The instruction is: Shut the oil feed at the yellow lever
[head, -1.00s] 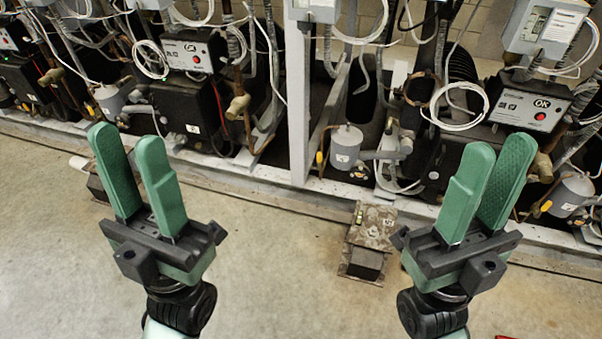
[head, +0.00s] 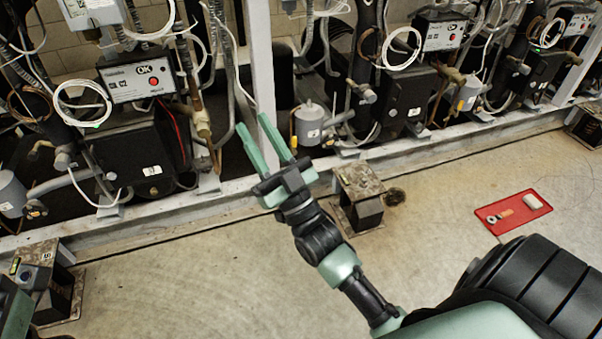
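My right gripper (head: 253,123) reaches in from the lower right, its two green fingers apart and empty. Its fingertips are in front of the rack's lower part, by the upright post. A grey canister (head: 308,124) on the rack is just right of the fingers. A small orange-yellow piece (head: 292,141) shows at its left side, close to the right finger; I cannot tell whether it is the yellow lever or how it is turned. A similar yellow piece (head: 460,103) is by another canister (head: 469,94) farther right. My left gripper's fingers are not in view.
The pale upright post (head: 261,60) and lower rail (head: 420,150) of the rack are close to the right gripper. Rusty floor blocks (head: 358,188) stand before the rack. A red mat (head: 500,224) with small items lies at right.

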